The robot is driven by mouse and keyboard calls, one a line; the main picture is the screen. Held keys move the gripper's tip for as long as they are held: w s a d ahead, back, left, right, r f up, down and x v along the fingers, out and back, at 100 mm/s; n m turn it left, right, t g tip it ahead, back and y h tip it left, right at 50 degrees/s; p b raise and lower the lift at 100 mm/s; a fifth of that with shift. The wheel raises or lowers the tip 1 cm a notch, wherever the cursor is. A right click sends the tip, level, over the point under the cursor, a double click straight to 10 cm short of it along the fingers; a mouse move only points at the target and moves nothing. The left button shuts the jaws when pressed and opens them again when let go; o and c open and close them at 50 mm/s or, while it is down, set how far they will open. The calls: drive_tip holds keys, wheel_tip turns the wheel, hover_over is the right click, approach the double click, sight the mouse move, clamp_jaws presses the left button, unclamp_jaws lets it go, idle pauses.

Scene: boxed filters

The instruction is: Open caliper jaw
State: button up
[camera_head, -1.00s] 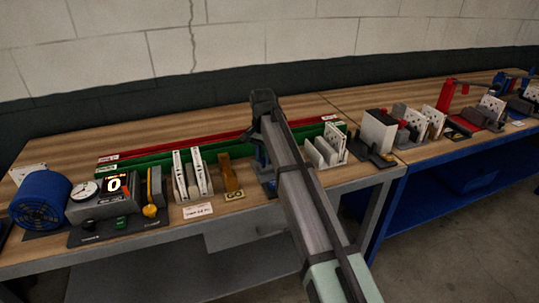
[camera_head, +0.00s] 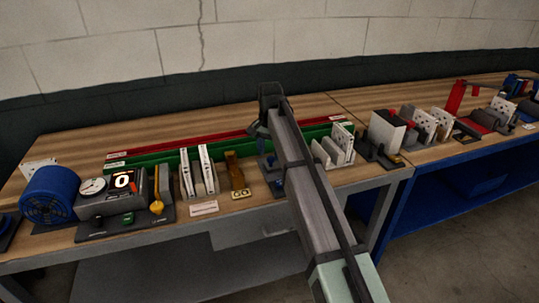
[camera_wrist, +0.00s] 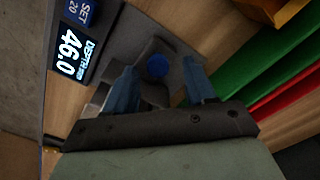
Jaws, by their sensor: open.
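In the wrist view, a grey caliper-like device (camera_wrist: 153,93) with a round blue knob (camera_wrist: 157,65) lies below my gripper (camera_wrist: 160,64). My gripper is open, its two blue fingers on either side of the knob, with gaps visible. I cannot tell whether either finger touches the device. A display (camera_wrist: 73,50) beside it reads a depth of 46.0, and a blue label (camera_wrist: 80,12) reads SET 20. In the head view, my arm comes from the front and hides most of this device. The jaw's opening is not clear.
Green (camera_head: 150,160) and red (camera_head: 180,143) rails run behind the device. To the left stand upright white plates (camera_head: 206,168), a dial unit (camera_head: 112,190) and a blue drum (camera_head: 48,195). To the right are a plate rack (camera_head: 335,150) and a white block (camera_head: 386,133).

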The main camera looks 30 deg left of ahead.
sight(270, 158)
wheel_tip(270, 158, up, 12)
idle(0.4)
idle(0.4)
